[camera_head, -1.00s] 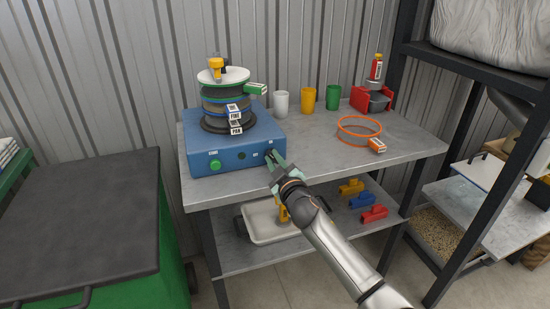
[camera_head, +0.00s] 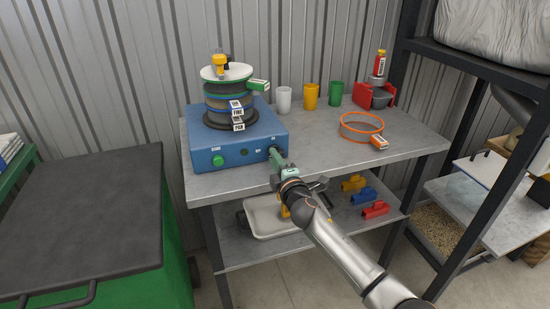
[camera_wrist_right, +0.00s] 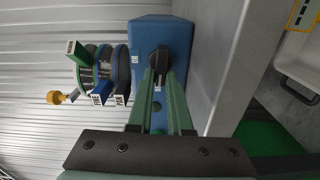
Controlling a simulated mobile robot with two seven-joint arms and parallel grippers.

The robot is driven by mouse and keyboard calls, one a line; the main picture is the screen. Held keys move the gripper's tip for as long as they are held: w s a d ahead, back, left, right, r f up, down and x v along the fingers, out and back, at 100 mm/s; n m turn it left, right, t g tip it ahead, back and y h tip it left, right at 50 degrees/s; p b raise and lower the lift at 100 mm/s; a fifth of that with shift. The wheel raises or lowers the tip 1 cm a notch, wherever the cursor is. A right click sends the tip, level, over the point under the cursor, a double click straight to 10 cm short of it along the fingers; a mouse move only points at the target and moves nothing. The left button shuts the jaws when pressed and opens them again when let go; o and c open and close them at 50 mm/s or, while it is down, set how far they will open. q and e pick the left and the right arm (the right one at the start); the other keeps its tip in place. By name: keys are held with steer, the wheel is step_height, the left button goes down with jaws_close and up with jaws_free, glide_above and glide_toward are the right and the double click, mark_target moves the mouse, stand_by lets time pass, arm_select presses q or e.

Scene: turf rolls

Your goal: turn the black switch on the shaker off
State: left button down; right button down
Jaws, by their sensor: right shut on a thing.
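The shaker (camera_head: 240,146) is a blue box on the grey bench, with a stack of sieves on top. Its front has a green knob (camera_head: 218,160) at the left. The black switch (camera_wrist_right: 160,57) is on the same face, seen in the right wrist view between the green fingertips. My right gripper (camera_head: 276,156) reaches the right end of the shaker's front and is shut on the switch. In the head view the fingers mostly hide the switch, and its exact angle is hard to tell. My left gripper is not in view.
White, yellow and green cups (camera_head: 310,96) stand behind, beside a red holder (camera_head: 374,96). An orange ring (camera_head: 361,122) lies on the bench's right. A white tray (camera_head: 262,233) and coloured pieces (camera_head: 363,199) are on the lower shelf. A black rack post (camera_head: 478,145) rises at right.

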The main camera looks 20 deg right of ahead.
steer(key=shift+n, duration=0.5)
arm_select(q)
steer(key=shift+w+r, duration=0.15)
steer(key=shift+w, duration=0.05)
arm_select(e)
steer(key=c, duration=0.8)
jaws_free()
steer(key=shift+c, duration=0.2)
steer(key=shift+s, duration=0.4)
arm_select(q)
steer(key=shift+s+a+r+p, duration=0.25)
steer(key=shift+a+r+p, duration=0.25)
steer(key=shift+p, duration=0.4)
arm_select(e)
steer(key=s, duration=1.1)
steer(key=shift+s+d, duration=0.2)
steer(key=shift+s, duration=0.15)
steer(key=shift+f, duration=0.1)
